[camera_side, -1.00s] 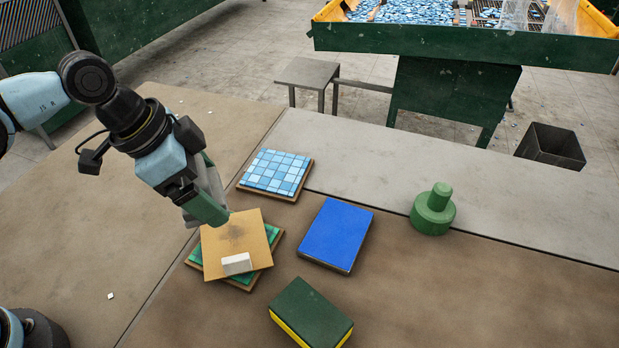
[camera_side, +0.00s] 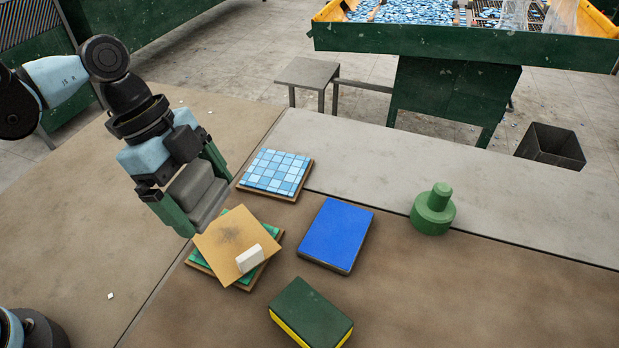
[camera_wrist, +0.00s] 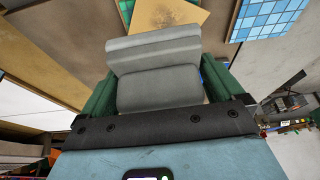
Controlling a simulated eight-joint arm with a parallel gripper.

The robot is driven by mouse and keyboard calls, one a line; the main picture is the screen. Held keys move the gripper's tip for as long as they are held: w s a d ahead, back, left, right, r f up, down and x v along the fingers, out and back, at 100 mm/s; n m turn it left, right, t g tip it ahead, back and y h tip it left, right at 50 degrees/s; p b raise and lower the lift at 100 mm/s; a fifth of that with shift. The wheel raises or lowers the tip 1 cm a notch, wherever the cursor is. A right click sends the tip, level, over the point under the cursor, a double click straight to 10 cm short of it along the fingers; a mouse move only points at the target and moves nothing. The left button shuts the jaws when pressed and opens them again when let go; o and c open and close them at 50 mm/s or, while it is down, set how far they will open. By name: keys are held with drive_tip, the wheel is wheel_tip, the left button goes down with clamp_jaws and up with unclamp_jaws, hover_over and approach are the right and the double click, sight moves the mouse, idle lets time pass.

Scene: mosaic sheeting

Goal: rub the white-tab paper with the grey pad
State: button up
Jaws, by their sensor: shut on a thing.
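My gripper (camera_side: 194,192) is shut on the grey pad (camera_side: 197,190), which sits between its two green fingers. The pad is also in the wrist view (camera_wrist: 156,72), filling the space between the fingers. The white-tab paper (camera_side: 225,236) is a tan sheet with a dark smudge near its middle. Its white tab (camera_side: 250,258) stands at its front right edge. The paper lies turned on a green mosaic sheet on a brown board (camera_side: 196,262). The pad is just behind and left of the paper; the side view does not clearly show whether they touch.
A blue mosaic board (camera_side: 275,174) lies behind the paper. A blue block (camera_side: 336,235) lies to its right, and a green and yellow block (camera_side: 311,313) lies in front. A green knobbed tool (camera_side: 433,210) stands farther right. The table's left side is mostly clear.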

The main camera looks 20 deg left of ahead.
sight(223, 243)
drive_tip(key=shift+m, duration=0.5)
drive_tip(key=shift+f, duration=3.95)
drive_tip(key=shift+w+d+r, duration=0.1)
drive_tip(key=shift+w+d, duration=0.1)
drive_tip(key=shift+d, duration=0.05)
drive_tip(key=shift+w+d+f, duration=0.3)
drive_tip(key=shift+w+d, duration=0.2)
drive_tip(key=shift+d, duration=0.1)
drive_tip(key=shift+w+d+r, duration=0.15)
drive_tip(key=shift+w+d, duration=1.4)
drive_tip(key=shift+d, duration=0.1)
drive_tip(key=shift+s+a, duration=2.2)
drive_tip(key=shift+a, duration=0.2)
drive_tip(key=shift+s+a, duration=0.1)
drive_tip(key=shift+a, duration=0.05)
drive_tip(key=shift+r, duration=4.05)
